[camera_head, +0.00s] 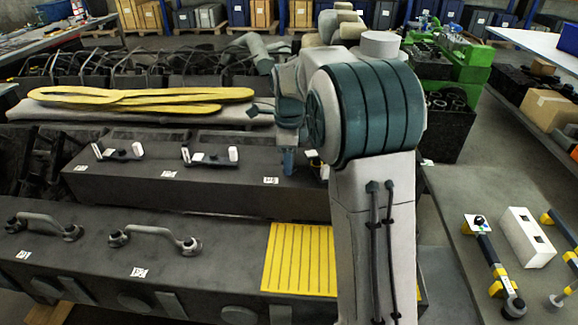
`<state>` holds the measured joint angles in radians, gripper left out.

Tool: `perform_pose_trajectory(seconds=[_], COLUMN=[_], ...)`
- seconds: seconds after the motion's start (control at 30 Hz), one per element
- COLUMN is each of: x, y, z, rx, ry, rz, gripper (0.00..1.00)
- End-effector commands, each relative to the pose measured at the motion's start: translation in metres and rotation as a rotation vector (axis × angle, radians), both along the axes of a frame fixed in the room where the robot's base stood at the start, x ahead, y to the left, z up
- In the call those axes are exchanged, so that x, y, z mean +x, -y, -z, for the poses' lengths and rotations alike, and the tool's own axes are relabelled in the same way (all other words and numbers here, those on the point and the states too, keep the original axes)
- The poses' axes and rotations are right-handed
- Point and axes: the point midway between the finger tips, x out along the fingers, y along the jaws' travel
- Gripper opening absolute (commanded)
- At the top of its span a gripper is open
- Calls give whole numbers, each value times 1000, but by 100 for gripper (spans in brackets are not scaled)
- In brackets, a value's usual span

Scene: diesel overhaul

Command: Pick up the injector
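I cannot tell for certain which part is the injector. Two small dark parts with white ends, one at left (119,152) and one nearer the middle (209,158), lie on the upper step of the dark engine block (240,195). A small dark and white part (318,163) shows partly behind my arm, close to my gripper. My gripper (288,162) points down just above or at that step, near a white label. It is small and partly hidden by my arm, so its fingers and any contact are unclear.
A yellow slotted plate (300,258) and two grey curved pipes (43,223) (155,234) lie on the lower step. Yellow straps (140,97) lie behind. The right table (455,215) holds a white box (526,237) and yellow-black tools (492,262). A green machine (460,62) stands behind.

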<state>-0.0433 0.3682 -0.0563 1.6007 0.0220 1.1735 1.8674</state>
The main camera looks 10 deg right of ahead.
Motion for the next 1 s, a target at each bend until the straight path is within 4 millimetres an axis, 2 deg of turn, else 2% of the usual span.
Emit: perform_pose_trajectory(seconds=[0.03, 0.1, 0.13, 0.47, 0.57, 0.8, 1.0], x=[0, 0, 0, 1, 1, 1, 1], y=[0, 0, 0, 0, 0, 0, 0], z=[0, 0, 0, -6, -19, -68, -96], rx=[0, 0, 0, 0, 0, 0, 0], ry=[0, 0, 0, 4, 7, 6, 4], rz=[0, 0, 0, 0, 0, 0, -1], gripper=[32, 12, 8, 8, 8, 8, 8])
